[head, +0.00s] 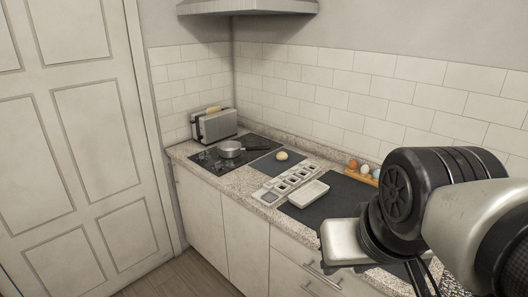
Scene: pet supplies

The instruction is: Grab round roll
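A small, round, pale tan roll (282,156) lies on a dark mat on the countertop, right of the black hob. Nothing covers it in the head view. My gripper (345,243) is at the lower right, over the near part of the counter. It is well apart from the roll, to its right and nearer to the camera. Its fingertips are not clearly visible, so I cannot tell whether it is open or shut, and I see nothing held in it.
A pan (230,149) stands on the hob (207,161), with a toaster (215,125) behind. A grey compartment tray (270,196) and a white dish (308,194) lie nearer than the roll. Several eggs (364,170) sit in a wooden holder by the wall. A hood hangs above.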

